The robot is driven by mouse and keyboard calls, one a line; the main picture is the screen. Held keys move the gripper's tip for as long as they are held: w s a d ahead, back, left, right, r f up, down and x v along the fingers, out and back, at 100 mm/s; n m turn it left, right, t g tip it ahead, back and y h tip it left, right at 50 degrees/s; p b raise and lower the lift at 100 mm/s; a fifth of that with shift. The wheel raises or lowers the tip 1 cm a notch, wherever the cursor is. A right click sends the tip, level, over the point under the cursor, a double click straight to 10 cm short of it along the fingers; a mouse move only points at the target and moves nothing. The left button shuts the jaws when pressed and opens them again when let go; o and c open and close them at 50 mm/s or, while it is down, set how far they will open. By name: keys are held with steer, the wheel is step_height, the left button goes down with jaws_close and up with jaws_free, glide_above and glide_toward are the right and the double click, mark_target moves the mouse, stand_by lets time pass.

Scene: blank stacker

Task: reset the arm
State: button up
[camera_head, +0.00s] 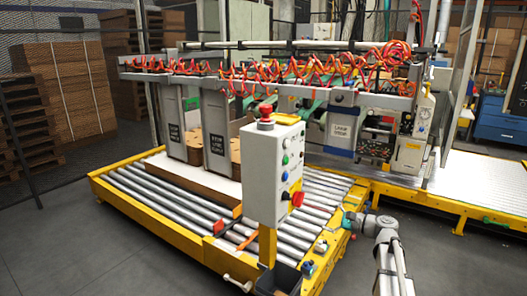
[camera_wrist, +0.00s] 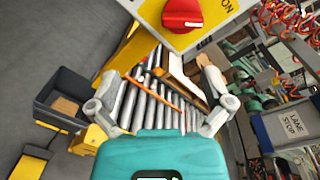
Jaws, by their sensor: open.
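My gripper (camera_wrist: 160,104) is open, its two grey fingers spread wide with nothing between them. In the head view my gripper (camera_head: 350,219) is at the right, beside the front right edge of the roller conveyor and to the right of the control box. My arm (camera_head: 388,247) reaches up from the lower right. The grey and yellow control box (camera_head: 262,180) has a red knob (camera_head: 297,199) on its right side. In the wrist view the red knob (camera_wrist: 183,15) shows large at the top, beyond the fingertips and apart from them.
The roller conveyor (camera_head: 185,198) with a yellow frame carries stacked brown blanks (camera_head: 190,181) on its left side. A dark bin (camera_wrist: 68,97) stands below the control box. Metal stacker frames with red coiled hoses (camera_head: 260,75) rise behind. Grey floor (camera_head: 450,262) is open at the right.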

steer(key=s+a+f+n+g+h, duration=0.8)
steer(key=s+a+f+n, duration=0.25)
steer(key=s+f, duration=0.4)
steer(key=s+d+f+n+g+h, duration=0.2)
steer(key=s+n+h, duration=0.3)
steer(key=s+h, duration=0.15)
step_height(320, 180, up, 18)
steer(key=p, duration=1.8)
steer(key=shift+s+d+p, duration=0.15)
steer(key=shift+d+p, duration=0.05)
steer(key=shift+p, duration=0.15)
